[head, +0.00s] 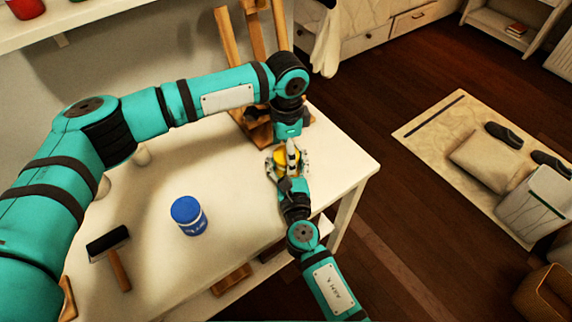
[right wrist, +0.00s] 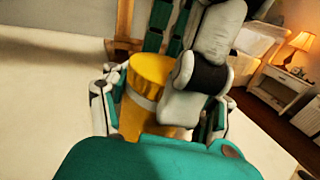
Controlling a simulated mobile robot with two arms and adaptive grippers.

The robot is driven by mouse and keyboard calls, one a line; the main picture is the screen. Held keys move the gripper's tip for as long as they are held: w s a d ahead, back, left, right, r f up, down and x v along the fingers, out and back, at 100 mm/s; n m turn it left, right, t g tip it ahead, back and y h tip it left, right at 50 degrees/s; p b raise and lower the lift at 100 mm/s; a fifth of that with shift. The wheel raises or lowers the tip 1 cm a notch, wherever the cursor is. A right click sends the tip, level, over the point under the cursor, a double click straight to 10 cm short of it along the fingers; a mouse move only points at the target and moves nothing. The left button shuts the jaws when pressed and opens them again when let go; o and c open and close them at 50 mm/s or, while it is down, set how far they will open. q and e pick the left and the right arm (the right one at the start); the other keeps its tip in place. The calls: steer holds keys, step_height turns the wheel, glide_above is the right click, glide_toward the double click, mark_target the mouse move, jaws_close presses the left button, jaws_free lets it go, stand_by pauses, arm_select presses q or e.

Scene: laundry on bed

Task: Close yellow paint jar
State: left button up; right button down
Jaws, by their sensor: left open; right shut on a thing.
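The yellow paint jar (head: 281,158) stands near the right end of the white table (head: 340,150). It is large in the right wrist view (right wrist: 152,75), with a yellow top and a pale band lower down. I cannot tell whether the top is a lid seated on the jar. My right gripper (head: 287,172) is shut on the jar from the near side, its fingers on both sides. My left gripper (head: 291,150) is open, pointing down right at the jar's top; its grey finger (right wrist: 190,95) covers the jar's right side in the right wrist view.
A blue paint jar (head: 189,216) stands mid-table, with a black-headed tool (head: 109,243) at its left. A wooden easel (head: 232,40) rises behind the grippers. My left arm hides part of the table. The table's right edge is close to the yellow jar.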

arm_select(q)
steer(key=c, duration=1.2)
steer(key=shift+m, duration=0.7)
steer(key=shift+c, duration=0.2)
steer(key=o, duration=1.4)
steer(key=shift+c, duration=0.2)
step_height(320, 180, up, 12)
arm_select(e)
steer(key=shift+c, duration=1.2)
jaws_free()
